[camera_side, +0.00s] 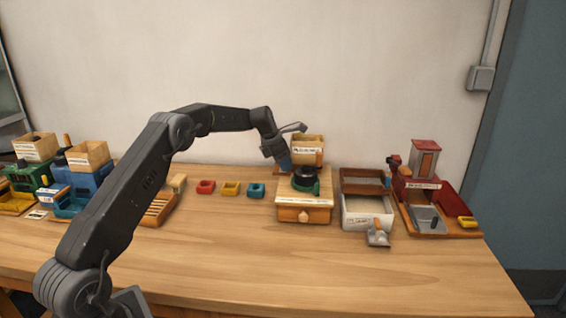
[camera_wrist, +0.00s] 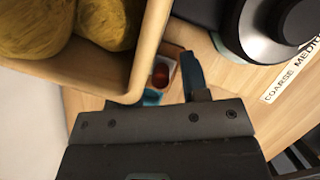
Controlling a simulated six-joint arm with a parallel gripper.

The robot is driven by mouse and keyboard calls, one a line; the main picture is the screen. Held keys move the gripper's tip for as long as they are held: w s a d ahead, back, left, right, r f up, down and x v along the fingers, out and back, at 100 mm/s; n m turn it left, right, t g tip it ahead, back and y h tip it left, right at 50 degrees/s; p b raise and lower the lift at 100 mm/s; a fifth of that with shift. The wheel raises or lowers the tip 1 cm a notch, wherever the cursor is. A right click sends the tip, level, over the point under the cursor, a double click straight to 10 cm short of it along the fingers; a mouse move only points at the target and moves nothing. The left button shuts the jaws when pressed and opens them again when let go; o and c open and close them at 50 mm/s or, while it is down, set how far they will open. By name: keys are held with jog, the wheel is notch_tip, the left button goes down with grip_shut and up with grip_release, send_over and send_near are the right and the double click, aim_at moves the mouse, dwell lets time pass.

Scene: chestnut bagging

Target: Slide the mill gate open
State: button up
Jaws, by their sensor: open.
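The mill (camera_side: 304,200) is a wooden box with a drawer and a green and black dial (camera_side: 305,180) on top. A pale wooden hopper (camera_side: 307,143) with a label stands at its back, an orange piece (camera_side: 319,158) at its right end. In the wrist view the hopper (camera_wrist: 110,75) holds large yellow-brown rounded things. My gripper (camera_side: 285,165) is open, low beside the hopper and left of the dial. In the wrist view a red-brown knob (camera_wrist: 161,74) shows near my blue-tipped gripper (camera_wrist: 172,85); whether it is the gate's, or touched, I cannot tell.
Small red, yellow and teal blocks (camera_side: 230,188) lie to the left. The front of the table (camera_side: 260,265) is clear.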

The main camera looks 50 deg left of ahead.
aim_at(278, 170)
grip_shut()
dwell(0.3)
jog(key=shift+s+a, duration=1.05)
jog(key=shift+a, duration=0.05)
grip_release()
jog(key=v, duration=1.4)
jog(key=shift+f, duration=0.15)
